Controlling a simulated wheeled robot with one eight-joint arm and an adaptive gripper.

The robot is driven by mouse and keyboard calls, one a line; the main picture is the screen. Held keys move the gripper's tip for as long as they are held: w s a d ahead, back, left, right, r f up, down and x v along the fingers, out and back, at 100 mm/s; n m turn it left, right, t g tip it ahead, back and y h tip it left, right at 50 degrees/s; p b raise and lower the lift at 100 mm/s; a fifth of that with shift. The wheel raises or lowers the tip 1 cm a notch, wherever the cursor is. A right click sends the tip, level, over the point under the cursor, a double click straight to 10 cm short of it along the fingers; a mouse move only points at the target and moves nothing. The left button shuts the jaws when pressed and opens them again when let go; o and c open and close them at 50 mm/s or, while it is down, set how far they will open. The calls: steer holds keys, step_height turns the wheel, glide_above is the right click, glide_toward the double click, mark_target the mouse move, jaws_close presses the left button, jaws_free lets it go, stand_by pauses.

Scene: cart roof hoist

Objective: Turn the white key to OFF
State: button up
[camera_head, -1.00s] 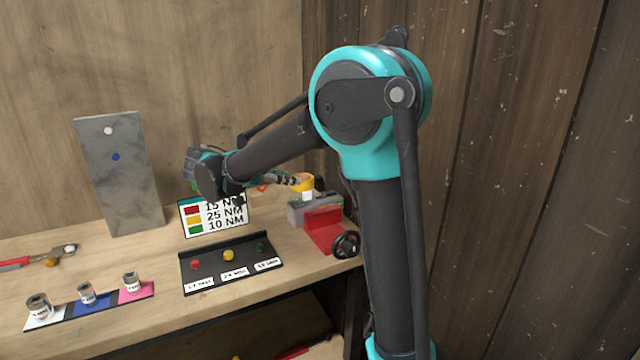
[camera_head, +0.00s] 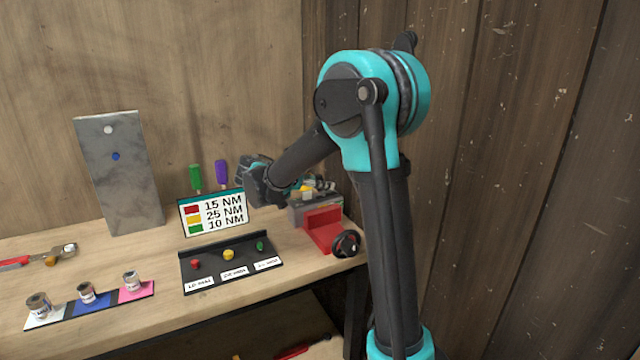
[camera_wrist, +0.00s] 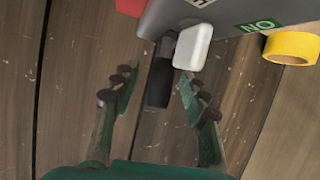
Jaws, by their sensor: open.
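The white key (camera_wrist: 193,46) shows in the wrist view on the edge of a grey box (camera_wrist: 235,14). A green label (camera_wrist: 260,25) on the box reads ON upside down, right of the key. A second label is cut off at the top edge. My gripper (camera_wrist: 157,78) is open and empty, its two fingers spread below the key in the wrist view. The right fingertip lies close under the key; whether they touch I cannot tell. In the head view my gripper (camera_head: 300,188) is by the grey box (camera_head: 302,213), and the key cannot be made out clearly.
A yellow ring-like part (camera_wrist: 291,47) and a dark cylinder (camera_wrist: 160,82) are close to the key. A red block (camera_head: 324,229) and black handwheel (camera_head: 346,243) sit in front of the box. A sign board (camera_head: 213,213) and dark tray (camera_head: 228,268) stand left.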

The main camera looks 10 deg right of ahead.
steer(key=shift+c, duration=0.6)
jaws_close()
steer(key=shift+a, duration=0.1)
steer(key=shift+s+a+f+t+h, duration=0.15)
steer(key=shift+a+t+h, duration=0.05)
steer(key=shift+a+h, duration=0.25)
steer(key=shift+s+a+f+t+h, duration=0.1)
steer(key=shift+a+f+t+h, duration=0.15)
steer(key=shift+h, duration=0.3)
steer(key=shift+r, duration=0.1)
steer(key=shift+o, duration=0.6)
jaws_free()
steer(key=shift+a, duration=0.1)
